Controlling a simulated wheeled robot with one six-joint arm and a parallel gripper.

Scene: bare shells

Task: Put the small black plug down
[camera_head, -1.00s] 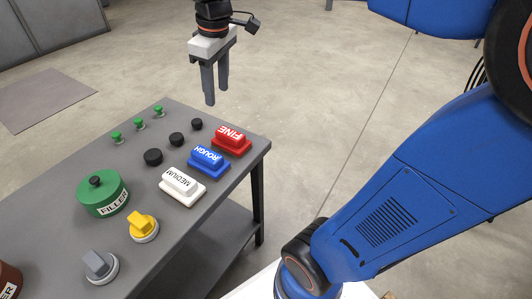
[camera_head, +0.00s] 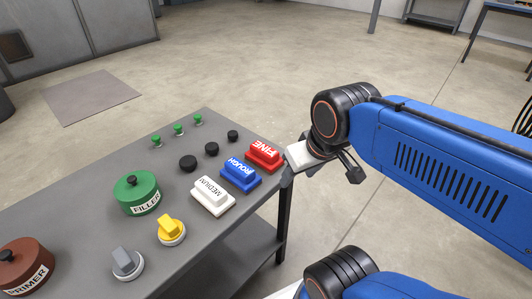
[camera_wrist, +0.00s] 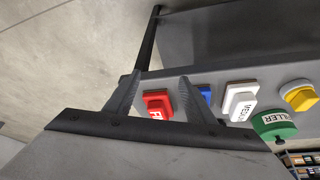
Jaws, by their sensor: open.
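Three black plugs stand in a row on the grey table (camera_head: 85,225) in the head view: a large one (camera_head: 187,163), a middle one (camera_head: 211,149) and the small black plug (camera_head: 233,136) at the far end. The small plug is upright and nothing touches it. My gripper (camera_wrist: 159,76) is open and empty, with its two fingers apart in the wrist view. In the head view its pale body is by the table's right corner, right of the red FINE block (camera_head: 264,155); its fingers are mostly hidden there. The wrist view shows no black plug.
Blue ROUGH (camera_head: 240,174) and white MEDIUM (camera_head: 212,196) blocks stand beside the plugs. Several small green pegs (camera_head: 178,129) are behind them. A green FILLER tin (camera_head: 138,194), a yellow knob (camera_head: 171,229), a grey knob (camera_head: 127,262) and a brown PRIMER tin (camera_head: 26,265) are nearer.

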